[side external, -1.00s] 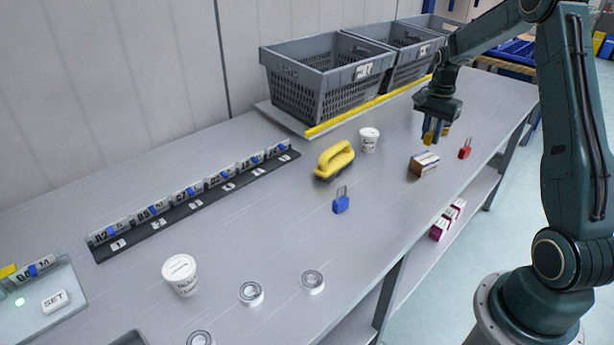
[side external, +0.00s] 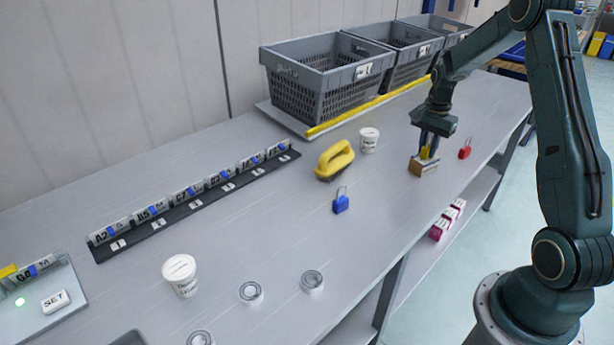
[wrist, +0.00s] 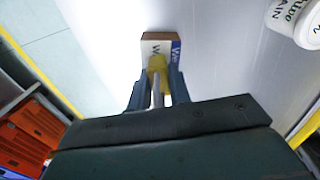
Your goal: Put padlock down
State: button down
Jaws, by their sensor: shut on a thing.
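My gripper (side external: 426,148) is shut on a yellow padlock (side external: 424,154). In the wrist view the fingers (wrist: 157,92) close on it, with its yellow body (wrist: 157,66) facing away from me and its grey shackle between the fingers. The padlock is right over a small brown and white box (side external: 423,168) on the bench. The box also shows beyond the padlock in the wrist view (wrist: 160,38). I cannot tell whether the padlock touches the box. A red padlock (side external: 465,154) stands to the right and a blue padlock (side external: 341,206) to the left.
A yellow-handled brush (side external: 335,160) and a white tub (side external: 369,140) stand left of the gripper. Grey crates (side external: 317,85) line the back behind a yellow strip (side external: 370,107). The grey bench (side external: 290,225) is clear around the blue padlock. Its front edge is close to the box.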

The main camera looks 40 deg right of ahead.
jog(key=c, duration=1.3)
grip_release()
notch_tip(320, 180, up, 12)
jog(key=shift+r, duration=0.15)
jog(key=shift+a, duration=0.1)
